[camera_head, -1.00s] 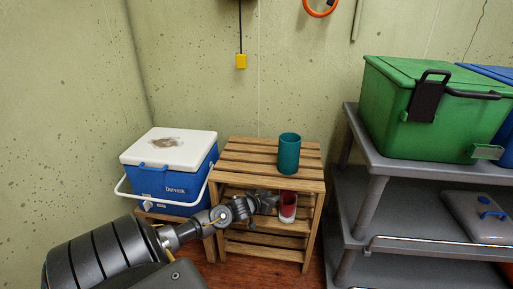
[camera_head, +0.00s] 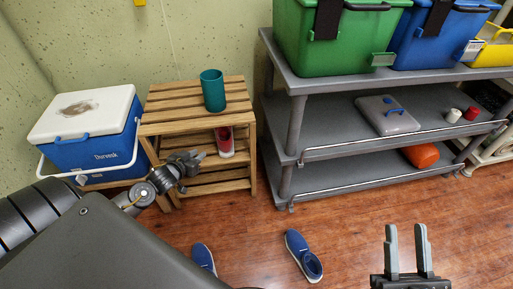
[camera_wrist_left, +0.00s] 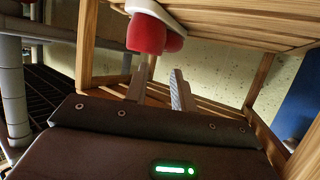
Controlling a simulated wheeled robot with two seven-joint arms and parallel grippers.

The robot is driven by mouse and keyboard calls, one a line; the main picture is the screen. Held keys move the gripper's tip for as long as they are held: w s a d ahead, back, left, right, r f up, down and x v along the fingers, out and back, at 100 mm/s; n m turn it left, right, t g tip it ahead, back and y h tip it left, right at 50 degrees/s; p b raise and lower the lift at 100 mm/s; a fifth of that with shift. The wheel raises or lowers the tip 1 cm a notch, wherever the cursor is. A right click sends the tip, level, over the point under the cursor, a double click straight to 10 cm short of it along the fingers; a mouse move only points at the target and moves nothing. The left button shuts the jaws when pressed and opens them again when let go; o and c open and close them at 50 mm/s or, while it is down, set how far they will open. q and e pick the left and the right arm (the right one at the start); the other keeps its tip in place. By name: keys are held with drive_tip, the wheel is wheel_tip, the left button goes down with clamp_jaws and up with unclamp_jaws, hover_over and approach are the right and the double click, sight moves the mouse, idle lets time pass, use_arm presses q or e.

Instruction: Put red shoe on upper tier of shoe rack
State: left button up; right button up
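The red shoe (camera_head: 224,140) with a white sole stands on a lower slatted tier of the wooden shoe rack (camera_head: 165,105), under the top tier. In the left wrist view, which looks upside down, the red shoe (camera_wrist_left: 148,34) has its white sole against the slats. My left gripper (camera_head: 196,158) is just left of and in front of the shoe, apart from it. In the left wrist view the left gripper's fingers (camera_wrist_left: 161,82) are spread and empty. My right gripper (camera_head: 406,240) is open and empty above the floor at lower right.
A teal cup (camera_head: 212,91) stands on the rack's top tier. A blue-white cooler (camera_head: 90,150) is left of the rack. A grey shelf (camera_head: 340,115) with bins stands right. Two blue shoes (camera_head: 302,254) (camera_head: 203,257) lie on the open floor.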

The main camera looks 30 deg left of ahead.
use_arm(q)
drive_tip(key=s+d+r+m+t+h, duration=0.2)
drive_tip(key=d+r+h, duration=0.2)
drive_tip(key=d, duration=0.9)
drive_tip(key=s+d+r+m+t+h, duration=0.1)
drive_tip(key=s+d+r+m+h, duration=0.2)
drive_tip(key=d, duration=1)
drive_tip(key=s+d+r+m+t+h, duration=0.1)
drive_tip(key=s+d+r+t+h, duration=0.1)
drive_tip(key=d+r, duration=0.4)
drive_tip(key=s+d+r+m+t+h, duration=0.1)
drive_tip(key=s+d+r+h, duration=0.3)
drive_tip(key=r, duration=1.1)
drive_tip(key=s+d+t, duration=0.1)
drive_tip(key=s+d, duration=0.2)
drive_tip(key=shift+d+r+m+t+h, duration=0.2)
drive_tip(key=shift+r+m+t+h, duration=0.1)
drive_tip(key=shift+m+t, duration=0.1)
drive_tip(key=shift+f, duration=0.1)
